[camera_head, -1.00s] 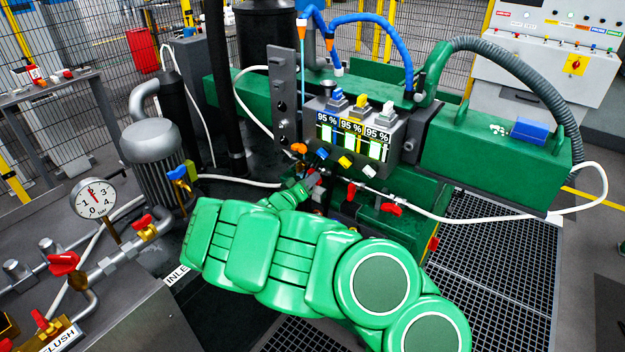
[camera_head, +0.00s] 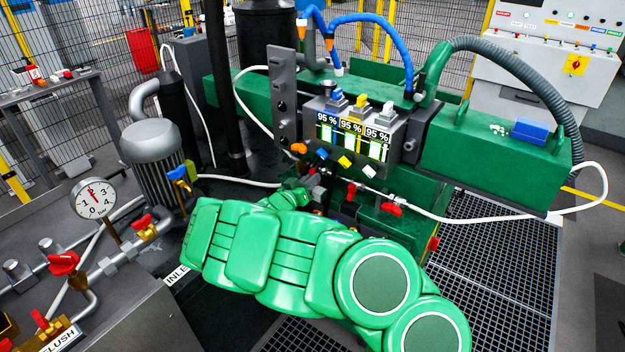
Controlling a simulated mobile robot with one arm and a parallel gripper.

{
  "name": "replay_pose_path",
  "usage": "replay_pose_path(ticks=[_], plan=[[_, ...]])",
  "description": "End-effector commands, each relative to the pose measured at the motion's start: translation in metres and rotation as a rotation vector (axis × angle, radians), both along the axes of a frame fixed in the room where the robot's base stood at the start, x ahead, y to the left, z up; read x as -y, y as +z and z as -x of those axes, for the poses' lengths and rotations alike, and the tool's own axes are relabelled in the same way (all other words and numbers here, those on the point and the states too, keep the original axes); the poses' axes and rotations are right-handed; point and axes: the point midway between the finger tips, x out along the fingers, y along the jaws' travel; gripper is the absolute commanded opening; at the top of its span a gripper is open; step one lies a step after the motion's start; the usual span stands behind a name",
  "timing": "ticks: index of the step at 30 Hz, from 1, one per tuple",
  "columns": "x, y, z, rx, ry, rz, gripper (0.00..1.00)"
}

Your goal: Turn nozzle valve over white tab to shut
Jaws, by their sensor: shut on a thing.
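My gripper (camera_head: 298,194) is at the row of small valves below the machine's display block, at the left end of the row. Its jaws are small and partly hidden by my green wrist. They appear closed around a valve handle there, which is mostly hidden. Two other red valve handles show to the right, one in the middle (camera_head: 351,191) and one at the right (camera_head: 391,209). Above the row are an orange tab (camera_head: 299,148), a blue tab (camera_head: 321,153), a yellow tab (camera_head: 344,161) and a white tab (camera_head: 369,171). I cannot tell which tab the held valve belongs to.
The display block (camera_head: 353,140) shows several 95 % readings. White hoses (camera_head: 455,219) run out to both sides. A pressure gauge (camera_head: 94,198) and red-handled pipe valves (camera_head: 64,264) are at the left.

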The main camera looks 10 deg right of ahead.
Motion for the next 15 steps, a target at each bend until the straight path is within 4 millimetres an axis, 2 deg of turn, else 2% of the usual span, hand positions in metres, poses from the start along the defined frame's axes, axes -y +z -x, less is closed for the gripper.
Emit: replay_pose_path(ticks=[5,15], plan=[[-0.001,-0.0022,0.0003,0.04,0.001,-0.047,0.0],[-0.0008,-0.0024,0.0003,0.244,0.001,-0.25,0.0]])
